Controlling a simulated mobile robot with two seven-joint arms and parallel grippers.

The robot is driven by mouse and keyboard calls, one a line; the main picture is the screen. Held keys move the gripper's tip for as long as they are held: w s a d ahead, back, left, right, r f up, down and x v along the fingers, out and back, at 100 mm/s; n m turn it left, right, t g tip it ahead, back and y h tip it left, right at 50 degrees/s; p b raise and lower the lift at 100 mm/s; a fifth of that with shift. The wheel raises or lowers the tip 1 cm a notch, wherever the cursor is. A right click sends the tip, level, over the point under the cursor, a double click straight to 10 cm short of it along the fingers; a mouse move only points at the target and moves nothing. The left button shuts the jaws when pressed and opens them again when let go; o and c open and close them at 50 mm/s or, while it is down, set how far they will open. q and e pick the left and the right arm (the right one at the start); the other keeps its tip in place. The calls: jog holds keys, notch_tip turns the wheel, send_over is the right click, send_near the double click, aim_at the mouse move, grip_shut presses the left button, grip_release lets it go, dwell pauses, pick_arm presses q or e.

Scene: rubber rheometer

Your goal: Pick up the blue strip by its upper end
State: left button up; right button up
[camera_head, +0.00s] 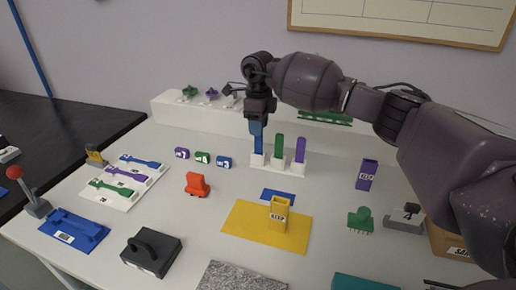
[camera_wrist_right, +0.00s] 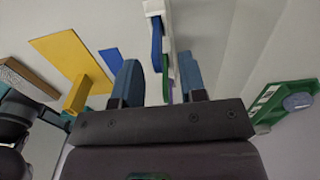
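The blue strip (camera_head: 258,145) stands upright in the left slot of a white stand (camera_head: 290,166), beside a green strip (camera_head: 278,147) and a purple strip (camera_head: 300,149). My right gripper (camera_head: 257,126) points down at the upper end of the blue strip and hides part of it. In the right wrist view the right gripper (camera_wrist_right: 160,75) has its two blue fingers spread apart. The blue strip (camera_wrist_right: 157,48) shows in the gap, around or just beyond the fingertips; I see no finger touching it.
A long white ledge (camera_head: 200,112) runs behind the stand. Small purple, green and blue blocks (camera_head: 202,158) lie left of it. A purple bin (camera_head: 366,174) stands to the right. A yellow mat (camera_head: 250,232) with a yellow bin (camera_head: 278,213) lies in front.

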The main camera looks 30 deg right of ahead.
aim_at(258, 140)
notch_tip(258, 140, down, 5)
jog(key=shift+s+b, duration=0.15)
jog(key=shift+b, duration=0.15)
jog(key=shift+a, duration=0.1)
grip_shut()
